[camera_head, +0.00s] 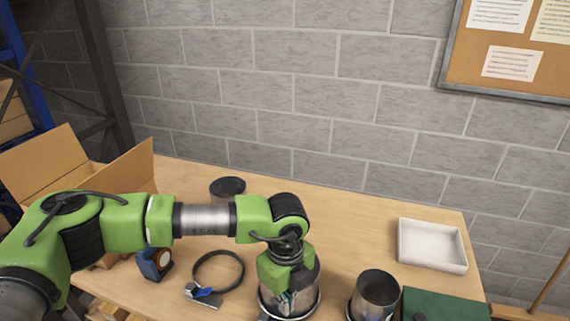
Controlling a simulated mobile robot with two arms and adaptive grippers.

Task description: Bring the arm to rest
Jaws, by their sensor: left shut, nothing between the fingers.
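My green left arm reaches in from the left, bent down at the wrist. My left gripper (289,296) points downward at the bottom centre of the head view, shut with nothing in it. Its fingers are small and partly hidden. A round metal duct piece (316,290) shows around or just behind the gripper; I cannot tell whether they touch. My right gripper is not in view.
On the wooden table (345,215) are a dark round can (228,187), a hose clamp (241,276), a blue tape measure (153,266), an open metal cylinder (377,290), a green case (444,306) and a white tray (432,246). An open cardboard box (131,172) stands left.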

